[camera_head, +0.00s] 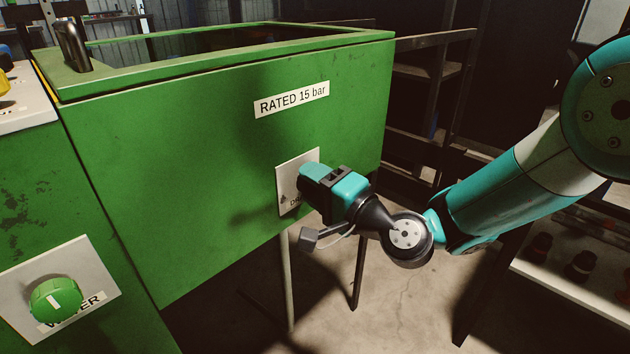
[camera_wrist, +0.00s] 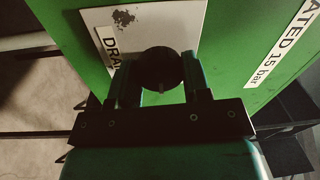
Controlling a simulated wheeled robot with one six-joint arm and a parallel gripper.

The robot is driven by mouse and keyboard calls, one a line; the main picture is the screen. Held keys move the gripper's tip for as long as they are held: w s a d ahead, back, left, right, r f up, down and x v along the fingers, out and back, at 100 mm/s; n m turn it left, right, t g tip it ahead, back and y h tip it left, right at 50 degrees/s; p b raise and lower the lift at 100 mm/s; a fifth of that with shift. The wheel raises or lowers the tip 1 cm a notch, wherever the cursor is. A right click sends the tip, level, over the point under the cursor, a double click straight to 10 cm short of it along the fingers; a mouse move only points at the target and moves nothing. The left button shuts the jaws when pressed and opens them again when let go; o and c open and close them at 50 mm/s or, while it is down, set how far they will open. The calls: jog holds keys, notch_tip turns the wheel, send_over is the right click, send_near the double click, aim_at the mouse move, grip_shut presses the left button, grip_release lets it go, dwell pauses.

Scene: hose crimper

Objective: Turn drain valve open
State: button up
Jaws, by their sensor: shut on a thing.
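The drain valve is a dark round knob (camera_wrist: 160,68) on a white plate (camera_wrist: 184,22) with a partly covered label that reads "DRA" in the wrist view. The plate also shows in the head view (camera_head: 284,184) on the front of the green tank, near its lower right. My gripper (camera_wrist: 160,82) is shut on the knob, with one finger on each side of it. A small pale mark shows on the knob's near edge. In the head view my gripper (camera_head: 312,180) hides the knob.
A green tank (camera_head: 190,160) carries a "RATED 15 bar" label (camera_head: 292,99). A green knob (camera_head: 56,300) on a white "WATER" plate is at the lower left. Dark shelves (camera_head: 420,110) stand behind at the right. Table legs (camera_head: 290,280) are below the tank.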

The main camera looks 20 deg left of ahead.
jog(key=shift+f, duration=0.1)
jog(key=o, duration=0.9)
jog(key=shift+o, duration=0.2)
jog(key=r+b+v, duration=0.1)
jog(key=b+v, duration=1.1)
jog(key=v, duration=0.5)
jog(key=shift+d+f, duration=0.2)
jog(key=shift+f, duration=0.2)
